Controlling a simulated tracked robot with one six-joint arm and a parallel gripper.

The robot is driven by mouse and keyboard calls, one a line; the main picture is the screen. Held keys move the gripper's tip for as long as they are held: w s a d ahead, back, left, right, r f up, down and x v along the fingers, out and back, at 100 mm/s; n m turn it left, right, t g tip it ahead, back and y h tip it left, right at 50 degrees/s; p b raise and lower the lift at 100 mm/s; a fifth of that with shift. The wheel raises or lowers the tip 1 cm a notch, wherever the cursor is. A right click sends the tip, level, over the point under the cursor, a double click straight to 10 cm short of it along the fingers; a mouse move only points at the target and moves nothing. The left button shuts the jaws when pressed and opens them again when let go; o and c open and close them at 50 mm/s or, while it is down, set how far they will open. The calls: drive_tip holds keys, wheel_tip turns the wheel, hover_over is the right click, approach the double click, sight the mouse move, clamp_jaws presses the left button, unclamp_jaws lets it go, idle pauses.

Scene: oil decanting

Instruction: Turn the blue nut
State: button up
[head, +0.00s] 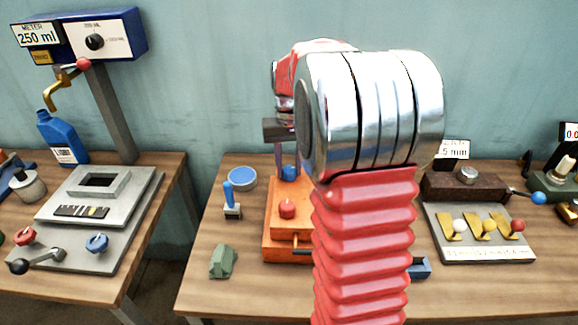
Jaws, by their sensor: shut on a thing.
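The blue nut (290,173) sits towards the back of the orange block (275,242) on the middle table. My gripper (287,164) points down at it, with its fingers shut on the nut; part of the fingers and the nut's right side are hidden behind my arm. A red nut (287,209) stands nearer the front of the same block, apart from the gripper.
A round blue-topped container (242,179), a blue-handled tool (230,198) and a green block (223,262) stand left of the orange block. A brown block (462,188) with gold levers in front is at the right. The left table holds a grey plate fixture (130,212) and a blue bottle (62,138).

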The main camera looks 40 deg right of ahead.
sight(289, 169)
drive_tip(key=m, duration=0.5)
drive_tip(key=shift+m, duration=0.3)
drive_tip(key=m, duration=0.4)
drive_tip(key=shift+m, duration=0.4)
drive_tip(key=o, duration=1)
drive_tip(key=shift+o, duration=0.2)
drive_tip(key=shift+r, duration=0.1)
wheel_tip(289, 169, up, 14)
drive_tip(key=shift+f, duration=0.25)
